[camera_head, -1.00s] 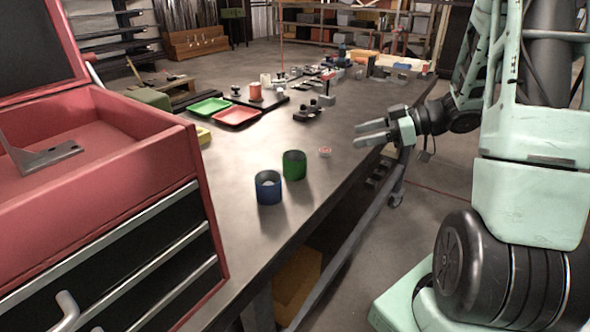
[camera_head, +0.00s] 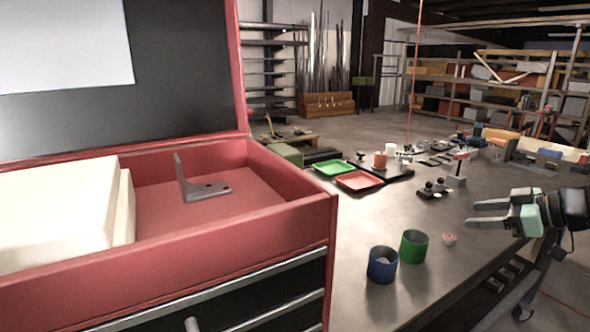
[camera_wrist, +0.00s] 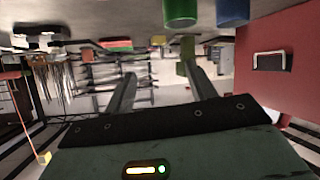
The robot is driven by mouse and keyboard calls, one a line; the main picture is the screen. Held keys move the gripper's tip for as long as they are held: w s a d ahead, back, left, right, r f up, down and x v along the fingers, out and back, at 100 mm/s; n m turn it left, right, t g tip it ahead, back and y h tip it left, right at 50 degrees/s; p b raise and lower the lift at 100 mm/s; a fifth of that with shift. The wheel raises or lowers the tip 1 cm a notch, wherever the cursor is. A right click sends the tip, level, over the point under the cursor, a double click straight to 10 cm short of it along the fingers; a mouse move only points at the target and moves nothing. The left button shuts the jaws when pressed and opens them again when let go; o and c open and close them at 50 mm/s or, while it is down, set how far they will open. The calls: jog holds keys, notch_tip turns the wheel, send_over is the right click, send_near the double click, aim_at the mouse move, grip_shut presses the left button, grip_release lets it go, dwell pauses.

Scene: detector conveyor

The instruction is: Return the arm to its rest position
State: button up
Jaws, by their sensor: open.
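My gripper (camera_head: 490,213) is at the right of the head view, above the right edge of the grey table (camera_head: 345,290). Its two fingers are apart and point left, with nothing between them. In the wrist view the two fingers (camera_wrist: 160,85) are also apart and empty, and the picture is upside down. A green cup (camera_head: 413,247) and a blue cup (camera_head: 382,265) stand on the table, left of and below the gripper in the head view.
A red tool chest (camera_head: 285,230) with its lid up fills the left; a metal bracket (camera_head: 200,188) and a pale block (camera_head: 60,215) are in its top. Green (camera_head: 330,168) and red (camera_head: 359,181) trays lie farther back. Shelves (camera_head: 470,85) stand behind.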

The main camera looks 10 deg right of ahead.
jog(key=w+a+r+h, duration=0.1)
jog(key=w+a+h, duration=0.2)
jog(key=w+a, duration=0.45)
jog(key=s+a+f+m+g+h, duration=0.1)
jog(key=s+a, duration=0.1)
jog(key=a, duration=0.5)
jog(key=s+a+m+g+h, duration=0.1)
jog(key=s+a, duration=0.2)
jog(key=a, duration=0.4)
jog(key=s+a+f+g, duration=0.1)
jog(key=s+a+g, duration=0.2)
jog(key=s, duration=0.5)
jog(key=s+a+f+g+h, duration=0.1)
jog(key=s+a+g, duration=0.1)
jog(key=s+a, duration=0.4)
jog(key=s+a+n+g, duration=0.1)
jog(key=s+a+g, duration=0.2)
jog(key=s, duration=0.9)
jog(key=shift+s+a+f+g+h, duration=0.3)
jog(key=shift+a+f, duration=0.1)
jog(key=shift+a, duration=0.35)
jog(key=shift+w, duration=0.1)
